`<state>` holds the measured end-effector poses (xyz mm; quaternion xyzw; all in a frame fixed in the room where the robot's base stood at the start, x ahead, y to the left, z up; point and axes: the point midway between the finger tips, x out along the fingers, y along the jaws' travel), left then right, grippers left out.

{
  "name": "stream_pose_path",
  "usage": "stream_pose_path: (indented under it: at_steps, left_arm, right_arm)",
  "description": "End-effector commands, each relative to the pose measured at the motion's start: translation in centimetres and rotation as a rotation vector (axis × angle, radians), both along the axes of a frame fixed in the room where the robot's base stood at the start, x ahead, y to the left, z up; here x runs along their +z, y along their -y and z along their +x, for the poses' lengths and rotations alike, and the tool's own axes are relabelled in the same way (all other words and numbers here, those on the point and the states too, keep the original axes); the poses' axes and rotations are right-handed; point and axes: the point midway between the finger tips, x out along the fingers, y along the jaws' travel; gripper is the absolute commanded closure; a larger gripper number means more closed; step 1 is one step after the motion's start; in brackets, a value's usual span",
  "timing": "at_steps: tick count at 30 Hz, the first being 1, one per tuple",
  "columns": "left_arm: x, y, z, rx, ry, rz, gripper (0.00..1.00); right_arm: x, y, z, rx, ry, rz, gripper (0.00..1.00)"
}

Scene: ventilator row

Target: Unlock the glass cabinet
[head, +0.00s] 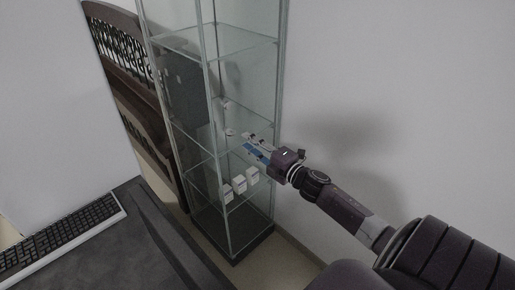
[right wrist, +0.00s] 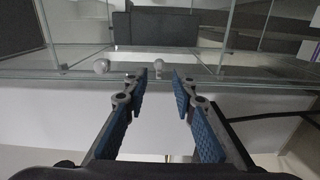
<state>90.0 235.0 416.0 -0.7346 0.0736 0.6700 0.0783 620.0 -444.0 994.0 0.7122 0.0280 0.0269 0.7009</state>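The tall glass cabinet (head: 243,90) stands against the wall in the middle of the head view, with its panes and metal edges in place. It fills the upper part of the right wrist view (right wrist: 160,74). My right gripper (head: 245,143) is at the cabinet's front, about level with a middle shelf. In the right wrist view its blue-padded fingers (right wrist: 160,86) are apart with nothing between them. I cannot tell which is the lock. My left gripper is not in view.
Several small white boxes (head: 240,185) stand on a lower shelf. A dark desk (head: 140,250) with a keyboard (head: 65,237) is at the lower left. A brown wooden bench (head: 125,65) is behind the cabinet. Bare wall is at the right.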

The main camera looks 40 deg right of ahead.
Motion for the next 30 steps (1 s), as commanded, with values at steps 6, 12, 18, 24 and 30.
stream_pose_path:
  at_steps: [6, 12, 18, 24, 30]
  left_arm:
    - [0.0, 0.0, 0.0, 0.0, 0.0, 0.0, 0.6]
    - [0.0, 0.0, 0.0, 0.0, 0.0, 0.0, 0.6]
    - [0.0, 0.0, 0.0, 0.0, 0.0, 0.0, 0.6]
    - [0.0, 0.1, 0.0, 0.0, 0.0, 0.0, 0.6]
    - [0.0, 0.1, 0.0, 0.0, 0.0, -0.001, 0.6]
  right_arm:
    - [0.0, 0.2, -2.7, -0.001, 0.0, 0.001, 0.75]
    - [0.0, 0.3, -3.5, 0.0, 0.001, 0.0, 0.75]
    - [0.0, 0.3, -3.6, 0.0, 0.001, 0.0, 0.75]
    - [0.0, 0.3, -3.6, 0.0, 0.001, 0.0, 0.75]
    - [-0.4, 0.4, -3.6, -0.005, -0.006, 0.008, 0.75]
